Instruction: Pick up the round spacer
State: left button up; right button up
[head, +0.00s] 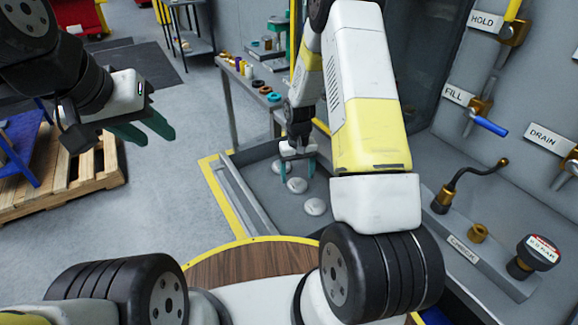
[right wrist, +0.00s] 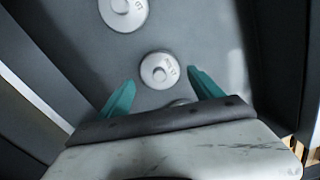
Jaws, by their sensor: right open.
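Several pale, round, disc-like pieces lie in the grey tray (head: 262,207): a near one (head: 314,207), a middle one (head: 297,185) and a far one (head: 279,167). I cannot tell which, if any, is the round spacer. My right gripper (head: 297,170) is open, pointing down over the tray, with no piece held. In the right wrist view, one flat disc with a raised hub (right wrist: 160,70) shows between its teal fingertips. Another disc (right wrist: 123,12) is at the top edge, and a third (right wrist: 179,103) is mostly hidden by the gripper. My left gripper (head: 157,138) is open and empty, over the floor.
A workbench (head: 240,110) behind the tray holds small parts and rings. At right, a panel has valve handles, and a CHECK ledge (head: 470,252) bears a brass ring (head: 478,233) and a black knob (head: 530,257). A wooden pallet (head: 85,185) stands at left.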

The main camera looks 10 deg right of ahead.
aim_at(297, 179)
jog(key=shift+f, duration=1.6)
jog(key=c, duration=1.2)
jog(key=shift+c, duration=0.4)
jog(key=shift+r, duration=0.15)
jog(key=shift+c, duration=0.2)
